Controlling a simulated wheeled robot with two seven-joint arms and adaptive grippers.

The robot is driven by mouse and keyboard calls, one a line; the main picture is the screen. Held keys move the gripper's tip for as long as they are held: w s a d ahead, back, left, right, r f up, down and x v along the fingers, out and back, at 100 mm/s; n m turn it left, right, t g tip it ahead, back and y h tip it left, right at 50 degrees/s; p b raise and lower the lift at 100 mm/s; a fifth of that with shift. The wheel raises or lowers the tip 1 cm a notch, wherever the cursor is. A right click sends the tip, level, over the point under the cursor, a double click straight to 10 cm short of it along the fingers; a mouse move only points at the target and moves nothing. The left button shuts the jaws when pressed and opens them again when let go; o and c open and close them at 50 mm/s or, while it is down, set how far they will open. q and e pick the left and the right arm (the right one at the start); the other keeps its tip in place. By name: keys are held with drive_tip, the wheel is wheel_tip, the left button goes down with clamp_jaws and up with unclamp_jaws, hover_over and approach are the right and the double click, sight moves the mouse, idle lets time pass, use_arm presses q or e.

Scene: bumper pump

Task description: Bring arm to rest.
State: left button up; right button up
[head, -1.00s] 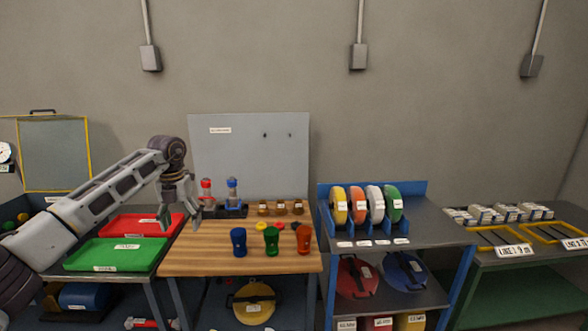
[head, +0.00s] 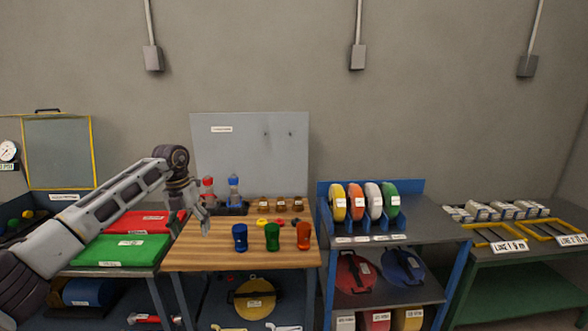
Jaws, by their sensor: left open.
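My left arm reaches in from the left side of the head view. My left gripper (head: 205,219) is open and empty, over the left back part of the wooden table (head: 210,257). Its fingers point down, just in front of the bottle with the red top (head: 208,186). My right gripper is not in view.
A bottle with a blue top (head: 234,186) stands at the back. A red tray (head: 150,221) and a green tray (head: 110,252) lie under and beside my left arm. A blue rack (head: 420,195) with coloured rolls stands right. Above the tables is free room.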

use_arm(q)
drive_tip(key=w+d+f+n+t+h, duration=0.2)
drive_tip(key=d+f+n+h, duration=0.2)
drive_tip(key=d+f+h, duration=1.2)
drive_tip(key=s+f+n+t+y, duration=0.25)
drive_tip(key=f+n+t, duration=0.35)
drive_tip(key=f, duration=0.7)
drive_tip(key=s+f+n+t+y, duration=0.2)
drive_tip(key=f+n+t+y, duration=0.15)
drive_tip(key=f+n, duration=0.7)
drive_tip(key=s+a+f+n+g+y, duration=0.1)
drive_tip(key=s+a+f+n+y, duration=0.35)
drive_tip(key=s+f, duration=0.85)
drive_tip(key=s+a+f+n+g+y, duration=0.25)
drive_tip(key=s+a+f+y, duration=0.2)
drive_tip(key=s+f, duration=0.9)
drive_tip(key=s+f+n+g, duration=0.1)
drive_tip(key=s+f, duration=0.3)
drive_tip(key=s, duration=0.7)
drive_tip(key=s+a+f+n+g+y, duration=0.1)
drive_tip(key=s+f, duration=0.4)
drive_tip(key=s, duration=0.6)
drive_tip(key=s+a+f+n+g+y, duration=0.1)
drive_tip(key=s+f+n+g, duration=0.2)
drive_tip(key=s, duration=0.8)
drive_tip(key=shift+s+f+g, duration=0.15)
drive_tip(key=shift+f+g, duration=0.6)
drive_tip(key=shift+g, duration=0.25)
drive_tip(key=shift+a+n, duration=0.1)
drive_tip(key=shift+n, duration=0.15)
